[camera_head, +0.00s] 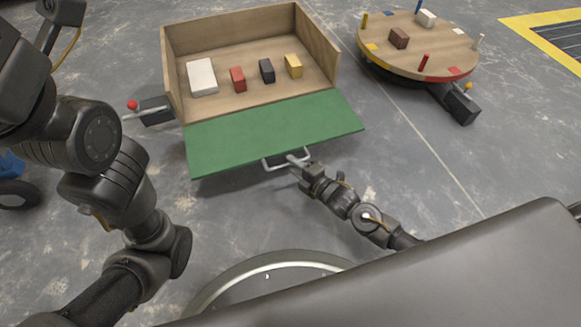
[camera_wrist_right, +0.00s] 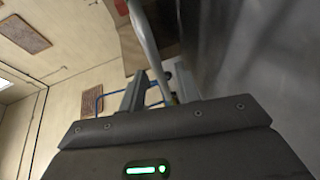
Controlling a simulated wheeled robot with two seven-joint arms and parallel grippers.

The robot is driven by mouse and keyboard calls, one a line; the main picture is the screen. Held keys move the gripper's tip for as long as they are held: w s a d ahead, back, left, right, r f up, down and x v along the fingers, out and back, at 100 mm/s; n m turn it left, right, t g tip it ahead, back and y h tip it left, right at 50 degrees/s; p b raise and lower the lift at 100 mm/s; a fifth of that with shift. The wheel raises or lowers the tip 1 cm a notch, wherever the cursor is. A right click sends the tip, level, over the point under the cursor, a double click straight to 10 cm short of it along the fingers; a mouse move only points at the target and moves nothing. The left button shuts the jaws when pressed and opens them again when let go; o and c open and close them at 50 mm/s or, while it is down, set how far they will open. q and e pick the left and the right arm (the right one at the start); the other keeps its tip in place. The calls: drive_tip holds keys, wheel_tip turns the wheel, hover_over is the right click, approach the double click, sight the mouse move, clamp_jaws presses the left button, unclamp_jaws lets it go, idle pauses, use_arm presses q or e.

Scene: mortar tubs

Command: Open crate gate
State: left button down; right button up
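The wooden crate (camera_head: 235,33) stands at the upper middle of the head view. Its green gate (camera_head: 262,128) is folded down and outward from the open front. A pale metal handle (camera_head: 270,165) sits at the gate's outer edge. My right gripper (camera_head: 300,163) is at this handle. In the right wrist view the handle bar (camera_wrist_right: 143,35) runs down between the fingers of my right gripper (camera_wrist_right: 150,92), which look shut on it. My left arm fills the left side of the head view, and its gripper is outside the frame.
Inside the crate stand a white block (camera_head: 201,76), a red block (camera_head: 238,79), a dark block (camera_head: 267,71) and a yellow block (camera_head: 293,66). A lever with a red knob (camera_head: 132,105) is left of the crate. A round wooden turntable (camera_head: 425,52) stands at the upper right.

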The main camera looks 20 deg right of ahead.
drive_tip(key=shift+b+x, duration=0.35)
drive_tip(key=shift+x, duration=0.75)
clamp_jaws()
drive_tip(key=shift+r, duration=0.1)
